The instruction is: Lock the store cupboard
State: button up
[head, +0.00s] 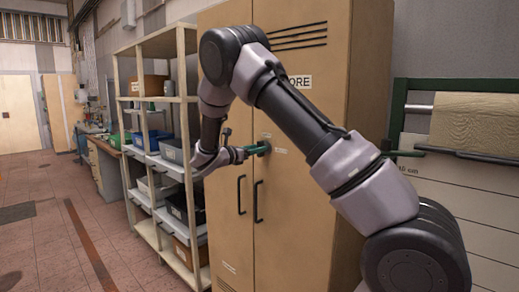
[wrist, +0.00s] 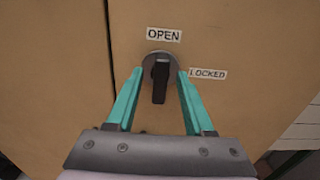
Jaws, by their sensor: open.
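The store cupboard (head: 300,200) is tall and tan, with two shut doors and a sign ending in "ORE", partly hidden by my arm. In the wrist view its door (wrist: 240,40) fills the picture. A dark turn handle (wrist: 160,82) on a round grey plate points downward. An "OPEN" label (wrist: 163,35) is above it and a "LOCKED" label (wrist: 208,74) is to its right. My gripper (wrist: 160,76) is open, with one teal finger on each side of the handle. I cannot tell whether the fingers touch it. In the head view my gripper (head: 262,148) is at the cupboard front.
Two dark pull handles (head: 258,201) stand out below my gripper. An open shelf rack (head: 143,150) with several bins is left of the cupboard. A green-framed rack (head: 398,110) is at the right. The floor (head: 60,220) at the left is mostly clear.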

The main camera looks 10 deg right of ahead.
jog(key=shift+x, duration=1)
jog(key=shift+c, duration=0.3)
grip_shut()
